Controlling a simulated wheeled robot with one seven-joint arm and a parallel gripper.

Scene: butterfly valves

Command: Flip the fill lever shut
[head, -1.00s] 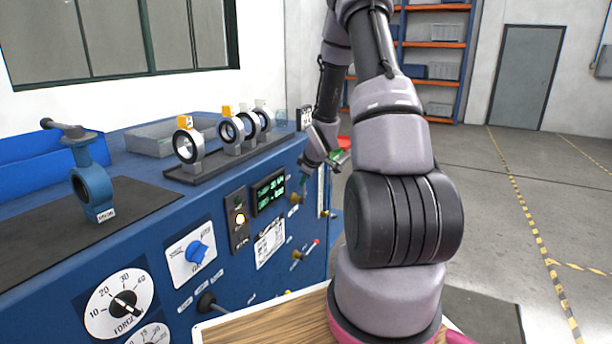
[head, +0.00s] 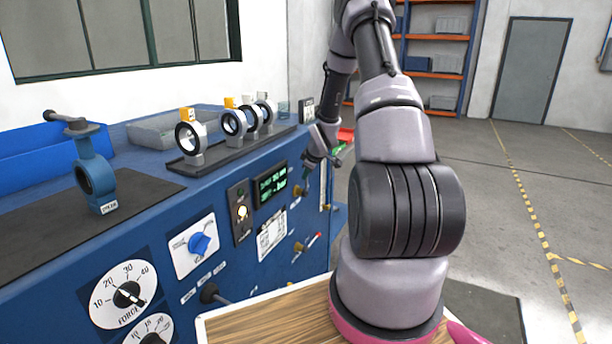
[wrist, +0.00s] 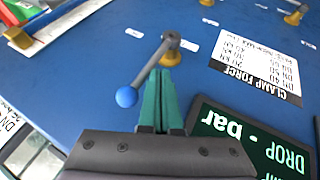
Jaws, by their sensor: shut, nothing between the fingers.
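A lever with a grey handle, a blue ball end (wrist: 127,97) and a brass base (wrist: 171,57) sticks out of the blue panel in the wrist view. I cannot read a label naming it as the fill lever. My gripper (wrist: 161,74) is shut and empty, its green fingers pointing at the panel. The fingertips appear right beside the handle, between the ball and the brass base; I cannot tell whether they touch. In the head view my gripper (head: 308,172) is at the far end of the panel front, small and partly hidden by my arm.
The wrist view shows a clamp force chart (wrist: 258,58) and the display (wrist: 250,137) close by. Ring-shaped valves (head: 233,122) stand on top.

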